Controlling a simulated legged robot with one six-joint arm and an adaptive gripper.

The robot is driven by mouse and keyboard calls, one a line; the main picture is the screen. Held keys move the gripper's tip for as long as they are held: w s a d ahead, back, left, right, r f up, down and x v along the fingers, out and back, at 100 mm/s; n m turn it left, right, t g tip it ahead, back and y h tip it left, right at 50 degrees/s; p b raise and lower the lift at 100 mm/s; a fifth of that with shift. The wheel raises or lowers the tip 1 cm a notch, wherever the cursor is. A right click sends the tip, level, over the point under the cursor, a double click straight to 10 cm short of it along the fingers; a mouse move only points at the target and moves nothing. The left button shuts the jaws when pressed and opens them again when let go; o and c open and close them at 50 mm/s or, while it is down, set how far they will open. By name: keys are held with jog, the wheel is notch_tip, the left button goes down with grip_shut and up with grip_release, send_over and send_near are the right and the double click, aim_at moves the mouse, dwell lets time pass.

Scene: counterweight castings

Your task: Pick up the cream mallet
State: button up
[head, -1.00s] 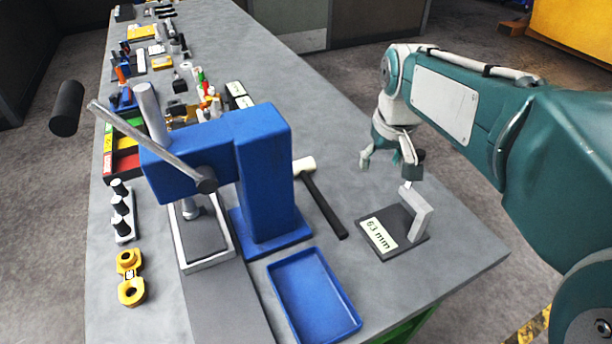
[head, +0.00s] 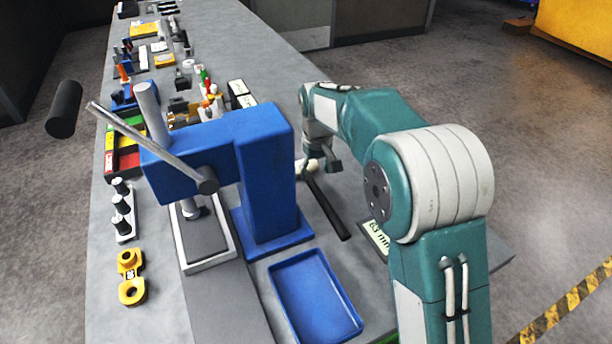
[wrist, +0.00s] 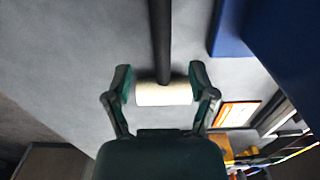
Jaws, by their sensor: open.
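The cream mallet lies on the grey bench to the right of the blue press, with its black handle (head: 328,208) toward the front and its cream head (head: 312,166) toward the back, partly hidden by my arm. In the wrist view the cream head (wrist: 164,94) lies between the two fingers of my gripper (wrist: 160,88), and the black handle (wrist: 160,40) runs away toward the top. My gripper is open, with a finger near each end of the head. I cannot tell whether either finger touches it.
The blue arbor press (head: 268,185) stands close to the left of the mallet. A blue tray (head: 350,325) is in front. A 63 mm gauge stand (head: 377,237) is mostly hidden by my arm. Several small tools and parts crowd the back left.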

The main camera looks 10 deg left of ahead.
aim_at(313, 183)
jog(key=f, duration=0.5)
jog(key=shift+w+a+f, duration=0.3)
jog(key=shift+a+f, duration=0.1)
jog(key=shift+r, duration=0.1)
grip_shut()
